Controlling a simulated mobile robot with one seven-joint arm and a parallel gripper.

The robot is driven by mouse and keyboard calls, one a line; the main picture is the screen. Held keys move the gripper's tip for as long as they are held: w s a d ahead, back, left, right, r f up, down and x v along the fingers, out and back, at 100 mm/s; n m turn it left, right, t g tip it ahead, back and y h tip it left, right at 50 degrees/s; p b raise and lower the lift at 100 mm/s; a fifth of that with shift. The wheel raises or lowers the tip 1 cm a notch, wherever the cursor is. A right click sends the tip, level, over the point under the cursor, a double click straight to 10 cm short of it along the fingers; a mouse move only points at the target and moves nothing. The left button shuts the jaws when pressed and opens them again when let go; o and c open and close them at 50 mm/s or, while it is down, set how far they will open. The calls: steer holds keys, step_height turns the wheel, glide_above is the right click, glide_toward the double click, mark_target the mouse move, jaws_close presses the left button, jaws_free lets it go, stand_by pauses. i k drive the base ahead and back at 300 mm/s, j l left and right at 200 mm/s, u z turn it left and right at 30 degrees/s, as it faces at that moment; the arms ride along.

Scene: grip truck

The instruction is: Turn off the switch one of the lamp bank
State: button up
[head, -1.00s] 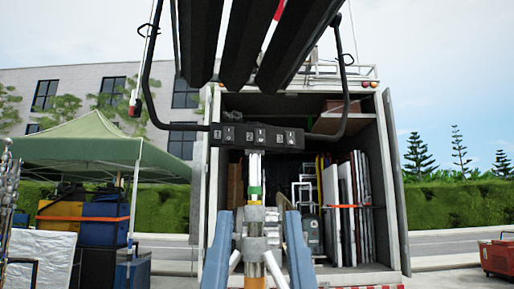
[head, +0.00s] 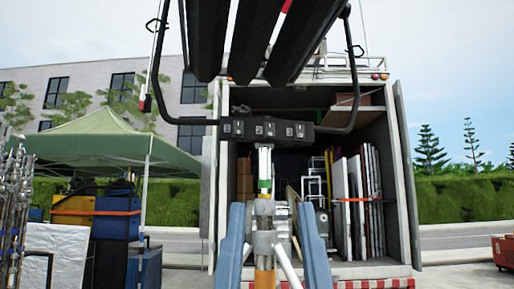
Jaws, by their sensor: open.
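The lamp bank (head: 262,42) hangs across the top of the head view as long black slats in a black yoke. Its upper part is cut off by the frame edge. Below the slats is a black control box (head: 249,139) with three small grey switch panels in a row. Switch one (head: 233,128) is the leftmost, marked 1. Switch two (head: 264,128) is in the middle and switch three (head: 295,131) on the right. The on or off position is too small to tell. The box sits on the stand pole (head: 265,165). My gripper does not show.
Two blue-grey uprights (head: 234,245) flank the stand pole below. Behind it is an open truck (head: 398,180) with boards and boxes inside. A green tent (head: 100,140), blue cases (head: 110,227) and metal stands (head: 12,200) are at left.

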mark_target(239, 125)
steer(key=i+l+u, duration=1.1)
steer(key=i+l, duration=0.05)
steer(key=i, duration=0.05)
